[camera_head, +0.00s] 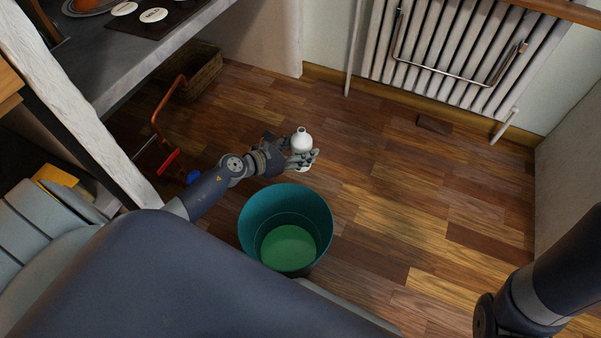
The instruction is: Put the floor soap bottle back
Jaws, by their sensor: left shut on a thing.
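A white bottle (301,141) with a narrow neck is held in my left gripper (303,158), over the wooden floor just beyond the bucket. The gripper is shut around the bottle's lower part, and the fingers hide some of it. The bottle looks roughly upright; I cannot tell whether its base touches the floor. My right gripper is out of the picture; only part of my right arm shows at the lower right.
A teal bucket (254,210) with a green inside bottom stands in front. A wicker basket (200,75) and a red-handled tool (165,115) are under the counter (110,62) at the left. A radiator (450,50) is on the back wall. The floor (400,190) at the right is clear.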

